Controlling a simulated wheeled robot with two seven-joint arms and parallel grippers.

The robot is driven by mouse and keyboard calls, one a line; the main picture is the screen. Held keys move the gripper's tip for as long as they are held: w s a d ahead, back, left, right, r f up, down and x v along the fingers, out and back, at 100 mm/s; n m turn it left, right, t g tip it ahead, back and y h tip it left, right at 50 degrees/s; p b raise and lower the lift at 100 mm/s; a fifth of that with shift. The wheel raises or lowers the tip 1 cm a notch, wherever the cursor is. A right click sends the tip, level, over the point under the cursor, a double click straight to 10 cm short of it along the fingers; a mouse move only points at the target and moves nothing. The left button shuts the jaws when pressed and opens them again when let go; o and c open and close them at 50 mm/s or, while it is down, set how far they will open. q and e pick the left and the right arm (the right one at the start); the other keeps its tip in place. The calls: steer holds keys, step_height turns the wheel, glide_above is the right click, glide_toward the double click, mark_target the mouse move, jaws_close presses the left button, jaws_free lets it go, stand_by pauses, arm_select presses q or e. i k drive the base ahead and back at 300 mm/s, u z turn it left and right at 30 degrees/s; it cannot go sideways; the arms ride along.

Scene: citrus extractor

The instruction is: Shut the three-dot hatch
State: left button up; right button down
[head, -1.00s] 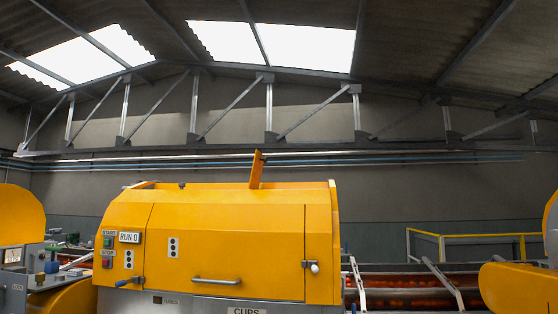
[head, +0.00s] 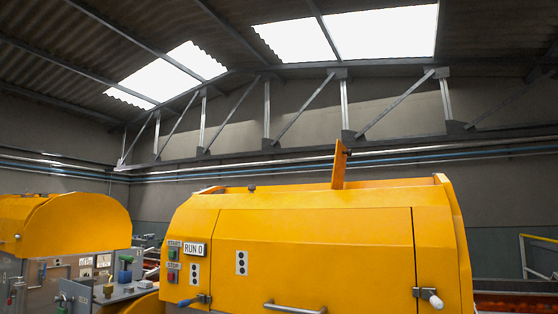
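The yellow machine (head: 330,228) fills the lower middle of the head view. Its broad front panel (head: 340,262) carries a small white plate with three dark dots (head: 241,263) and a grey bar handle (head: 294,307). The panel looks flush with the housing. A second dotted plate (head: 194,274) is on the narrow section to its left. A blue-handled latch (head: 193,301) sits at the panel's lower left and a white-knobbed latch (head: 430,297) at its right. A narrow orange plate (head: 339,165) stands upright above the machine's top. Neither of my grippers shows.
START and STOP buttons (head: 173,258) and a RUN 0 sign (head: 194,250) are at the machine's left end. Another yellow machine (head: 65,222) stands at left with a grey bench (head: 120,293) of levers. A yellow railing (head: 540,258) is at right. The floor is out of view.

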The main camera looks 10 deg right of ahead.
mark_target(341, 155)
steer(key=u, duration=0.1)
steer(key=i, duration=1.35)
steer(key=z, duration=0.5)
